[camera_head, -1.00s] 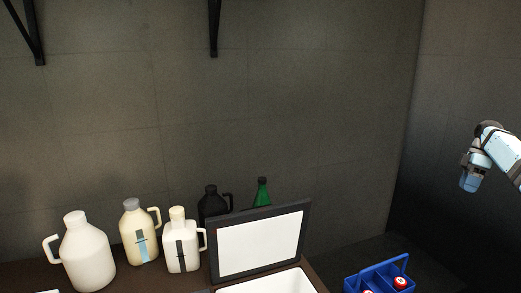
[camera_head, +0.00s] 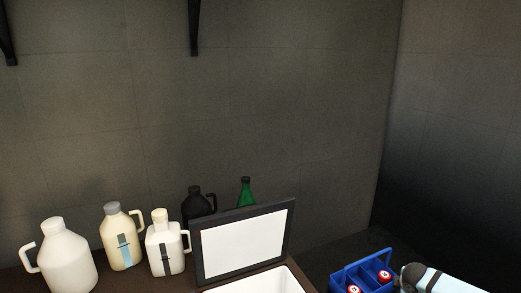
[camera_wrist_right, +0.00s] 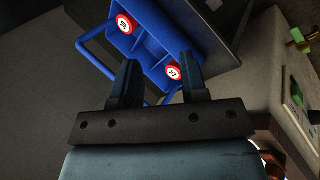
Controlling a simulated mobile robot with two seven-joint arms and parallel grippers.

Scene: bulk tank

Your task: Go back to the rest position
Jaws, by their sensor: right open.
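My right gripper (camera_wrist_right: 160,74) shows in the right wrist view with its two dark fingers apart and nothing between them. Beyond the fingertips is a blue caddy (camera_wrist_right: 150,48) with a handle and compartments, holding red-and-white capped items (camera_wrist_right: 125,23). In the head view, my right arm (camera_head: 432,280) is at the lower right, beside the blue caddy (camera_head: 343,278); its fingers are not visible there. My left gripper is in neither view.
An open box with a white-lined lid (camera_head: 247,243) stands left of the caddy. Several jugs, including a white jug (camera_head: 67,258), and a green bottle (camera_head: 246,192) stand along the grey wall. Wall brackets (camera_head: 195,28) hang above.

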